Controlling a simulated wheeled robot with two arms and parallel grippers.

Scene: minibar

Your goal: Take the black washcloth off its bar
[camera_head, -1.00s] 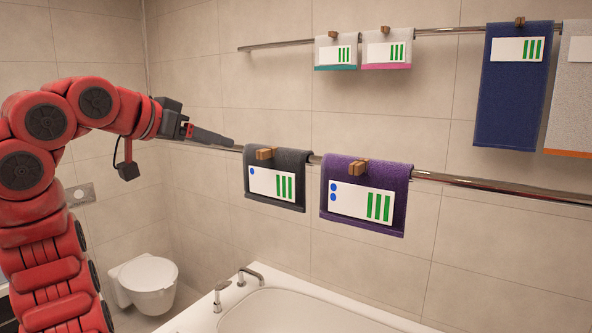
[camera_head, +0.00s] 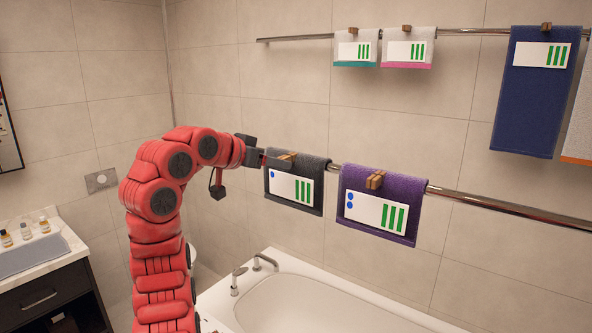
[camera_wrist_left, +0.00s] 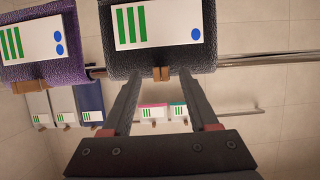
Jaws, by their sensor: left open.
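The black washcloth (camera_head: 312,168) hangs folded over the lower metal bar (camera_head: 500,208), left of the purple cloth. It carries a white label (camera_head: 290,188) with green bars and one blue dot, and a wooden clip (camera_head: 289,157) sits at its top. In the left wrist view, the washcloth (camera_wrist_left: 135,64) is at the top centre, with its clip (camera_wrist_left: 161,74) at its edge. My left gripper (camera_head: 284,162) is at the clip. In the wrist view, its open fingers (camera_wrist_left: 160,78) lie on either side of the clip; contact cannot be told. My right gripper is out of view.
A purple cloth (camera_head: 412,190) hangs close to the right on the same bar. An upper bar (camera_head: 470,31) holds small grey cloths (camera_head: 357,48) and a blue towel (camera_head: 535,95). A bathtub (camera_head: 300,280) lies below. A sink counter (camera_head: 65,236) stands at the left.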

